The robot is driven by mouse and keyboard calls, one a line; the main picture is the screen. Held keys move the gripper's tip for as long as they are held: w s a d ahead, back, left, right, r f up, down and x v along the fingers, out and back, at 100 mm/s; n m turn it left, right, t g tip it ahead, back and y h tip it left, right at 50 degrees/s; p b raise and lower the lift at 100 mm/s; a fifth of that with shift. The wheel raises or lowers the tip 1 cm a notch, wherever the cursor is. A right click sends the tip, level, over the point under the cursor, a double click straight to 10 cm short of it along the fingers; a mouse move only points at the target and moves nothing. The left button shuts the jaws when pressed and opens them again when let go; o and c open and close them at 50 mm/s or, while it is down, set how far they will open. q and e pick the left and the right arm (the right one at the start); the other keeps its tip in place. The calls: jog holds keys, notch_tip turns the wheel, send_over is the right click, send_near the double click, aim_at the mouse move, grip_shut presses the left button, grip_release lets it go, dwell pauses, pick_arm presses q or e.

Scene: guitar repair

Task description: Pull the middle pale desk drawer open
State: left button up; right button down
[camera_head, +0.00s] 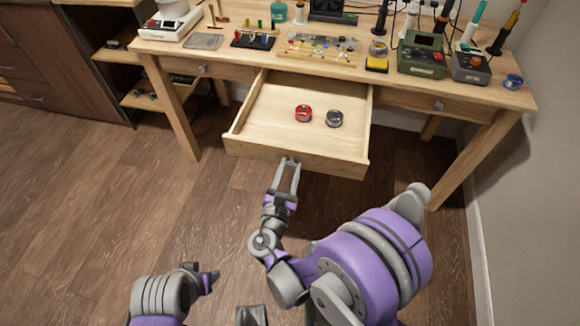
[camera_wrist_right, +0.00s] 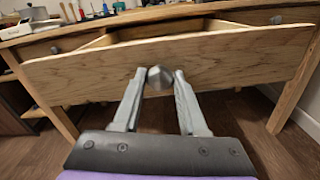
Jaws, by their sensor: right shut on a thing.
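The middle pale drawer (camera_head: 258,142) of the desk is pulled well out, and its inside shows in the head view. A red spool (camera_head: 303,113) and a dark grey spool (camera_head: 334,118) lie in it. My right gripper (camera_head: 288,163) is at the drawer's front, shut on its round metal knob (camera_wrist_right: 159,77). In the right wrist view one finger is on each side of the knob, and the drawer front (camera_wrist_right: 230,62) fills the middle. My left arm shows at the bottom left of the head view; whether its gripper is open is unclear (camera_head: 208,279).
The pale desk (camera_head: 150,47) carries soldering stations, tools, small parts and a white device. Closed drawers flank the open one, left (camera_head: 200,69) and right (camera_head: 437,104). Desk legs stand at both sides. The wooden floor (camera_head: 90,210) in front is clear.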

jog(key=shift+s, duration=0.2)
jog(key=shift+c, duration=2.2)
grip_release()
jog(key=v, duration=1.1)
jog(key=shift+p, duration=0.4)
jog(key=shift+w, duration=0.15)
